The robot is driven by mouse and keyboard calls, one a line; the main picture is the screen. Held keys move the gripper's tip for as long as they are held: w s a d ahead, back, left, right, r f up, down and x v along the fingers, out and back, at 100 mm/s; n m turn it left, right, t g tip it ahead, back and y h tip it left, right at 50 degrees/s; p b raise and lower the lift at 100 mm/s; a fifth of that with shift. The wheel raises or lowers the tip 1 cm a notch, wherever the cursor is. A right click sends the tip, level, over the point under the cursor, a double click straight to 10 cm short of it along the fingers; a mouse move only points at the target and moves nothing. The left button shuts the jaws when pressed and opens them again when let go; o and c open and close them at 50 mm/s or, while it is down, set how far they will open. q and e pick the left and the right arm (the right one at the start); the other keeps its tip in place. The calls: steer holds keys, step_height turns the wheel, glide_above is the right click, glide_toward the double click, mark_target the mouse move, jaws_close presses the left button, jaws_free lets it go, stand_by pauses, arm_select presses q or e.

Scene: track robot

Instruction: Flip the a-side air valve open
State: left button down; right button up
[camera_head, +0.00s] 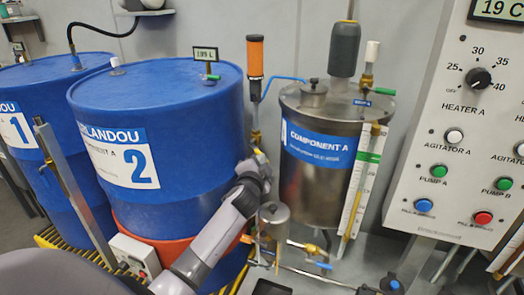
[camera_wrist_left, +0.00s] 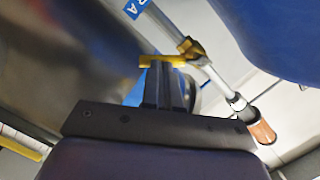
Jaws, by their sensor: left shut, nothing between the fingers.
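In the left wrist view a small yellow lever (camera_wrist_left: 162,60) lies across the tips of my left gripper (camera_wrist_left: 165,72). I take it for the a-side air valve's handle, as a blue label ending in "A" (camera_wrist_left: 137,7) is close by. A brass fitting (camera_wrist_left: 192,47) on a grey pipe is just right of the lever. The lever appears to touch the fingertips, but contact is not certain. The gripper is shut with nothing held between its fingers. In the head view my left gripper (camera_head: 260,160) reaches up between the blue drum and the steel tank, partly hiding the pipe there.
The blue drum marked 2 (camera_head: 105,185) stands close left of my arm. The steel Component A tank (camera_head: 310,185) is to the right. A control panel (camera_head: 455,100) is at far right.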

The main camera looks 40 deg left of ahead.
arm_select(q)
steer(key=m+b, duration=0.1)
steer(key=a+f+m+b, duration=0.1)
steer(key=m, duration=0.1)
steer(key=m+y, duration=0.1)
steer(key=m, duration=0.1)
steer(key=shift+s+a+f+t+b, duration=0.2)
steer(key=shift+a+f+t+b, duration=0.1)
steer(key=shift+a+t+b, duration=0.1)
arm_select(e)
steer(key=shift+w+a+f, duration=0.15)
steer(key=shift+f, duration=0.25)
steer(key=shift+w+a+f, duration=0.1)
steer(key=shift+w+f, duration=0.05)
steer(key=shift+f, duration=0.2)
arm_select(q)
steer(key=shift+d, duration=0.1)
arm_select(e)
steer(key=shift+d, duration=0.1)
